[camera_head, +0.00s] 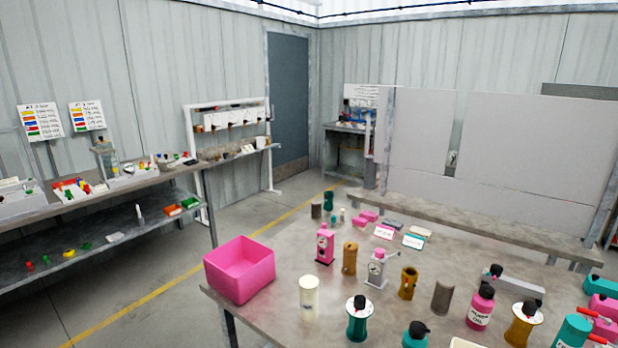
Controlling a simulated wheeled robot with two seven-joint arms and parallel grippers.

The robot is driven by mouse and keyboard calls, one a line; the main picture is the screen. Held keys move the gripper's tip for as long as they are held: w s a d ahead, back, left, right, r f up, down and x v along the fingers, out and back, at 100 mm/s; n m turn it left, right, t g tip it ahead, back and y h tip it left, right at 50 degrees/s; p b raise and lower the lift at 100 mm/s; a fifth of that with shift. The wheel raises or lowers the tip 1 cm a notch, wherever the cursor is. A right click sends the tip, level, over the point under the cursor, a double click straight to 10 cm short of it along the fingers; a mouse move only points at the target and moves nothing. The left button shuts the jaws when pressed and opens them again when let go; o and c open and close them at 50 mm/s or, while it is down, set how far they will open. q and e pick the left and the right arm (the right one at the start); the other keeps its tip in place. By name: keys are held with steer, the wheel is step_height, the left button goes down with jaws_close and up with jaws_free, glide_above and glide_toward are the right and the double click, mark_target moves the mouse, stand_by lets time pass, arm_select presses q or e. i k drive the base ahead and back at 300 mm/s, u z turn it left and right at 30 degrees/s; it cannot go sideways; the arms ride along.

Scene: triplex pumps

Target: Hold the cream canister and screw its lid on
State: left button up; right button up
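A cream canister (309,300) stands upright near the front left of the table, right of the pink bin. Its top looks pale and round; it is too small to tell whether a lid sits on it. A separate lid cannot be made out with certainty. A cream-coloured item (464,343) is cut off by the bottom edge, and I cannot tell what it is. Neither of my grippers shows in the head view.
A pink bin (240,270) sits at the table's left corner. A teal pump body with a black knob (358,322) stands close right of the canister. Pink bottles, brown cylinders and a grey pump (376,270) crowd the table (290,262). Shelves line the left wall.

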mark_target(308, 303)
steer(key=u, duration=1.55)
steer(key=i, duration=1.55)
steer(key=z, duration=2.75)
